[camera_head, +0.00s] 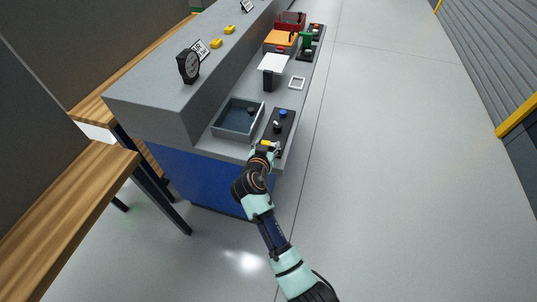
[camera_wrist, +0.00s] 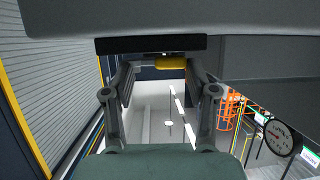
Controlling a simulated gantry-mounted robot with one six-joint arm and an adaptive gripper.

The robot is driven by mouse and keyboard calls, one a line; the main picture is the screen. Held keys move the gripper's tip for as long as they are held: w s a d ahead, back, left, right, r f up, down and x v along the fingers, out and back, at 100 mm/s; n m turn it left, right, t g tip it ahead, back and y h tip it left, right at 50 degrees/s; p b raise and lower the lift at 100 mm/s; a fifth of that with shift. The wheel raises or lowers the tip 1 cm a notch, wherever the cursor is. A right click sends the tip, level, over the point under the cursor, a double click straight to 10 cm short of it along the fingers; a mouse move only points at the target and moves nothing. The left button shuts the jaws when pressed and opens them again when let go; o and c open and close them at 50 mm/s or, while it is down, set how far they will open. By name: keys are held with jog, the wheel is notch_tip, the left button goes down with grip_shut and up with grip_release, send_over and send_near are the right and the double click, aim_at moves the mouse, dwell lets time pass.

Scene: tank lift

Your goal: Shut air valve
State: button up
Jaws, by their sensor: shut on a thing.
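A black valve panel (camera_head: 283,127) lies on the near end of the grey bench. It carries a blue knob (camera_head: 283,112), a small pale fitting (camera_head: 276,126) and a yellow valve handle (camera_head: 266,143) at its near end. My gripper (camera_head: 263,150) is at this near end, shut on the yellow valve handle. In the wrist view the yellow handle (camera_wrist: 171,63) shows between the fingers of my gripper (camera_wrist: 158,70), closer to the right finger. The valve body below the handle is mostly hidden.
A grey open tank (camera_head: 216,131) stands just left of the panel. A white-topped stand (camera_head: 272,63) is farther back. The floor to the right is clear.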

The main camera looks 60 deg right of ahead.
jog(key=shift+w+f+m+g+b, duration=0.1)
jog(key=shift+f+m+g+b, duration=0.1)
jog(key=shift+m+g+b, duration=0.3)
jog(key=o, duration=1.2)
jog(key=shift+d+r, duration=0.1)
jog(key=shift+r, duration=0.05)
jog(key=shift+c, duration=0.2)
jog(key=v, duration=1.2)
